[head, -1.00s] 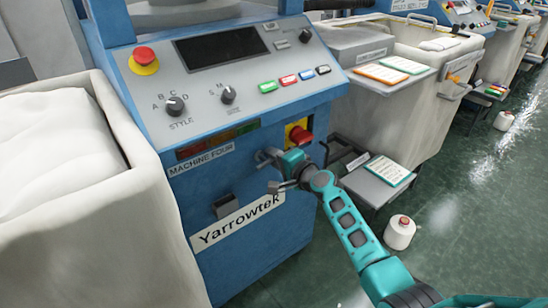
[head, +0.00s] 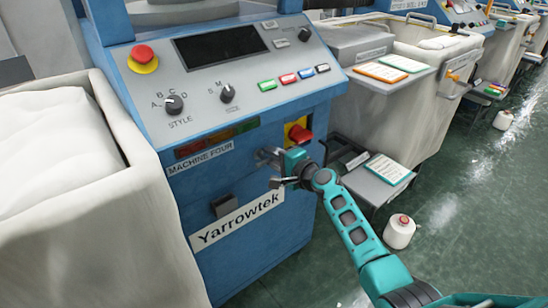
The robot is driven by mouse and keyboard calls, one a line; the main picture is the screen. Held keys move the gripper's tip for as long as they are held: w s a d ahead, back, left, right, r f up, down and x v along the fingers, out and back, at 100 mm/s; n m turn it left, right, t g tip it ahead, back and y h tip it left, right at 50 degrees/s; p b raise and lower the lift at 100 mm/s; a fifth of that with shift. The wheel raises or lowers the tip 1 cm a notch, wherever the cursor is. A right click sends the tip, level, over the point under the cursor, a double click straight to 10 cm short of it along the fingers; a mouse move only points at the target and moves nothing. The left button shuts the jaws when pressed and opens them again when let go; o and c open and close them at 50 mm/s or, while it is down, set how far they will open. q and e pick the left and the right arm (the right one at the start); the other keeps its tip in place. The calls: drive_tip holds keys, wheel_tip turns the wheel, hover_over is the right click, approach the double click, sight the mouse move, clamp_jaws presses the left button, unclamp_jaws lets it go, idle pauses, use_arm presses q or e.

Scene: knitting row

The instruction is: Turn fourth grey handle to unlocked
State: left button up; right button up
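Machine four (head: 190,195) is a blue knitting machine with a "MACHINE FOUR" label. A small grey metal handle (head: 266,155) shows on its front, below and left of a red knob on a yellow plate (head: 299,133). My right gripper (head: 276,170) is at this handle, its teal wrist just to the right. The gripper's grey fingers and the grey handle overlap in the picture, so I cannot tell whether they touch or whether the fingers are closed. Part of the handle is hidden, and I cannot read its lock position. My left gripper is not in view.
The sloped control panel (head: 225,75) above has dials, coloured buttons and a red stop button (head: 143,54). A cloth-filled bin (head: 60,190) stands close on the left. On the right are a low shelf with a card (head: 388,169) and a white yarn cone (head: 399,232) on the floor.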

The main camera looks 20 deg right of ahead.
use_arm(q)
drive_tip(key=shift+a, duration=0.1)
use_arm(e)
drive_tip(key=shift+o, duration=0.5)
drive_tip(key=shift+s, duration=0.1)
drive_tip(key=shift+s+d, duration=0.1)
drive_tip(key=shift+s, duration=0.1)
use_arm(q)
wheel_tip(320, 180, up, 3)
drive_tip(key=p, duration=0.3)
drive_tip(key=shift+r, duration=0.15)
use_arm(e)
drive_tip(key=v, duration=1.2)
drive_tip(key=shift+s+r, duration=0.1)
